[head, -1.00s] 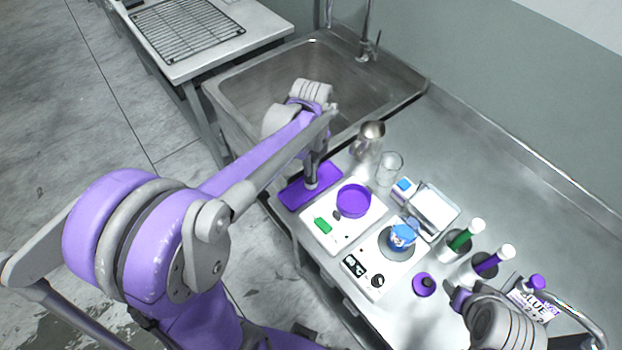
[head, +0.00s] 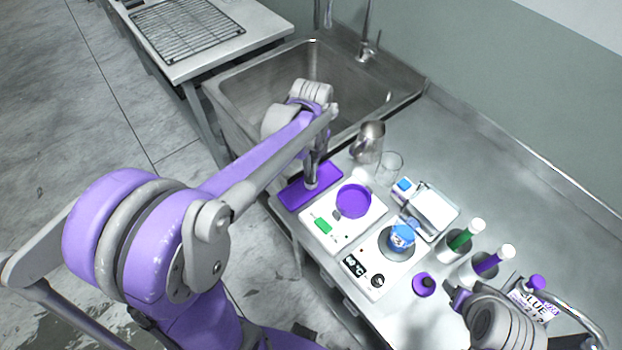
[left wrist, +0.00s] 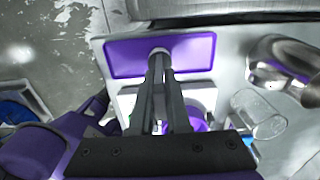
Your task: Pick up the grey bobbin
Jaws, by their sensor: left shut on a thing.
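The grey bobbin (head: 311,184) is a small, pale piece at the purple tray (head: 293,198), mostly hidden by my fingers. My left gripper (head: 312,180) points down over the tray and is shut on the bobbin. In the left wrist view the bobbin (left wrist: 158,51) shows as a light spot between the fingertips (left wrist: 160,56), above the tray's surface (left wrist: 195,48). I cannot tell whether it still touches the tray. My right gripper (head: 455,294) is at the lower right, partly hidden by its own wrist; its jaw state is unclear.
Beside the tray stand a scale with a purple dish (head: 353,201), a hotplate with a blue-topped vessel (head: 402,237), a metal jug (head: 369,142) and a glass beaker (head: 389,165). Bottles with green and purple stand at right. The sink (head: 300,75) lies behind. The counter's back right is clear.

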